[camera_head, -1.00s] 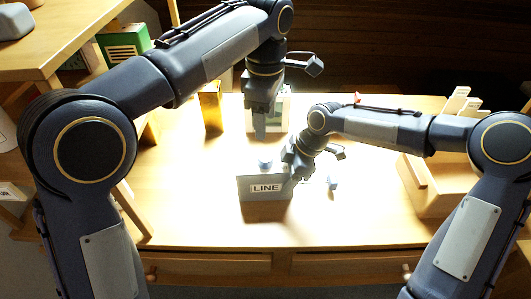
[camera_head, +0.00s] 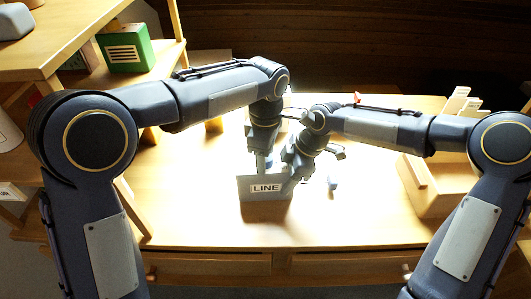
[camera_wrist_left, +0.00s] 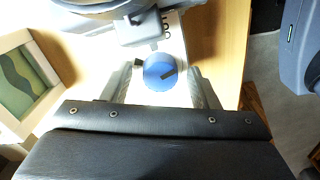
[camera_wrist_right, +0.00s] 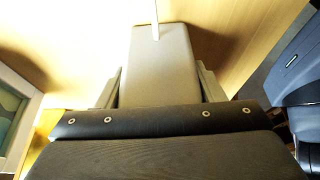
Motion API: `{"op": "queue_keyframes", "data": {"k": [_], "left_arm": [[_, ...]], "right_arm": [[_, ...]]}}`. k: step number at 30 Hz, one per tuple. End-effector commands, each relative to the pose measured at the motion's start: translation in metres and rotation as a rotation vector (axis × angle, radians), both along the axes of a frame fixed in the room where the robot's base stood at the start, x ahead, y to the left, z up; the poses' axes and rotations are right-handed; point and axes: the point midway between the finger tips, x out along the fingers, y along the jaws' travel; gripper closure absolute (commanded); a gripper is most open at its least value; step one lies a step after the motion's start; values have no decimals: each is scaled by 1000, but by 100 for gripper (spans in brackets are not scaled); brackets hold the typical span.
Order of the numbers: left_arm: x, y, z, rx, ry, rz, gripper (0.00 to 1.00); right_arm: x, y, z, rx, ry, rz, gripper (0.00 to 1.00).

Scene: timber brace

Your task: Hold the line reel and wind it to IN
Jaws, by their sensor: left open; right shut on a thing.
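The line reel (camera_head: 262,194) is a grey box with a white LINE label, standing upright on the table. My right gripper (camera_head: 289,184) is shut on the grey body at its right side; the right wrist view shows that body (camera_wrist_right: 160,72) between the fingers. A round blue knob (camera_wrist_left: 158,73) with a dark pointer mark sits on the reel. My left gripper (camera_wrist_left: 162,88) is open, pointing down over the reel, with a finger on each side of the knob and gaps visible. No IN mark is readable. In the head view my left gripper (camera_head: 262,168) hides the knob.
A shelf with a green box (camera_head: 125,47) is at the left. The front table is clear.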

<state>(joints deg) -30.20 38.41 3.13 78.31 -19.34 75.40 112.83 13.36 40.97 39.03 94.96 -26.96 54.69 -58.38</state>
Motion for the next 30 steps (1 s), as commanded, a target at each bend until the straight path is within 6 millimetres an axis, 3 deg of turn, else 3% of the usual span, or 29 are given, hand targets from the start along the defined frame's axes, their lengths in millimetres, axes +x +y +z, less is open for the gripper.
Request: {"op": "queue_keyframes", "data": {"k": [2, 12, 22, 30], "left_arm": [[0, 0, 0, 0, 0, 0, 48], [0, 0, 1, 0, 0, 0, 90], [0, 0, 1, 0, 0, -54, 90], [0, -1, 1, -1, -1, -235, 90]], "right_arm": [[0, 0, 1, 1, -1, 0, 67], [0, 0, 0, 1, -1, 0, 67], [0, 0, 0, 1, 0, 1, 67], [0, 0, 0, 0, 0, 1, 67]]}}
